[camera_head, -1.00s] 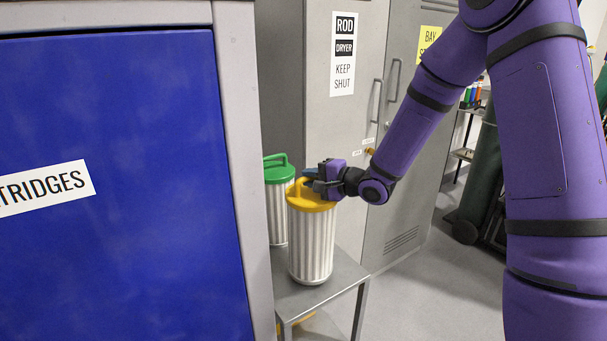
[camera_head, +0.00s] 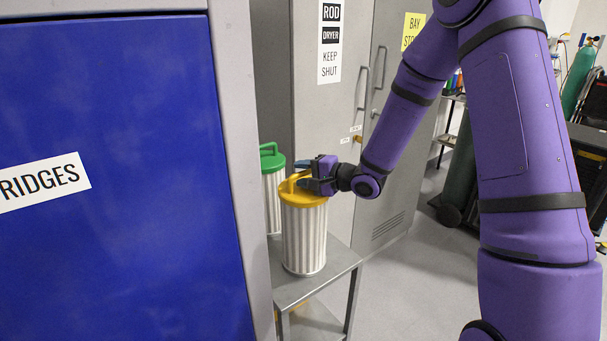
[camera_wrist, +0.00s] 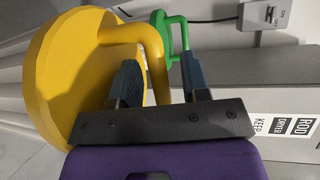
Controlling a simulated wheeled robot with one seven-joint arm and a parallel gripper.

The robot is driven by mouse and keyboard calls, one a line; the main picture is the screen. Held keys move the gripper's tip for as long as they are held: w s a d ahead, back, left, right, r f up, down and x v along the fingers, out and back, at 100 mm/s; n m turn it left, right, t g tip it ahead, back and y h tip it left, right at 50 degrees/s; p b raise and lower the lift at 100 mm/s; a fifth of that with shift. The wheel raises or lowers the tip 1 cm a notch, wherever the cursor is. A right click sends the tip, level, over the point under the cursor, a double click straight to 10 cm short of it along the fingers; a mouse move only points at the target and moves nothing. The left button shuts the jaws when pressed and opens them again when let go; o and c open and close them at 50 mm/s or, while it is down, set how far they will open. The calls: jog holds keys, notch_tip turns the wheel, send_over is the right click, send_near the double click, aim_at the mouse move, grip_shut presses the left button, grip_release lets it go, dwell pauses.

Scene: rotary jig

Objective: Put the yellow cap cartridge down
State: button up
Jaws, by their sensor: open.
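The yellow cap cartridge (camera_head: 304,236) stands upright on a small grey metal table (camera_head: 342,262), a white pleated cylinder under a yellow cap with a loop handle. My gripper (camera_head: 303,172) is open at the cap's handle. My gripper's two fingers (camera_wrist: 160,85) are spread apart there. I cannot tell whether a finger touches the handle.
A green cap cartridge (camera_head: 273,190) stands just behind the yellow one. A large blue panel (camera_head: 110,230) with a grey frame blocks the left. The grey rod dryer cabinet (camera_head: 310,110) is behind. Floor is clear at right of the table.

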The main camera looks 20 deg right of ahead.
jog(key=shift+r, duration=0.1)
jog(key=shift+s+d+r, duration=0.1)
jog(key=shift+s+d, duration=0.05)
jog(key=shift+d, duration=0.1)
jog(key=v, duration=1.1)
jog(key=s+d+r+n+h, duration=0.2)
jog(key=s+r+h, duration=0.1)
jog(key=r+h, duration=0.3)
jog(key=s+d+r+n+h, duration=0.2)
jog(key=r+n+h, duration=0.1)
jog(key=r+h, duration=0.3)
jog(key=s+a+r+n+g, duration=0.1)
jog(key=s+g, duration=0.1)
jog(key=s, duration=0.6)
jog(key=s+a+r+n+g, duration=0.2)
jog(key=s, duration=0.5)
jog(key=s+a+r+n+g+y, duration=0.1)
jog(key=s+r+n+g, duration=0.1)
jog(key=s, duration=0.6)
jog(key=shift+s+a+g, duration=0.3)
jog(key=shift+a, duration=0.1)
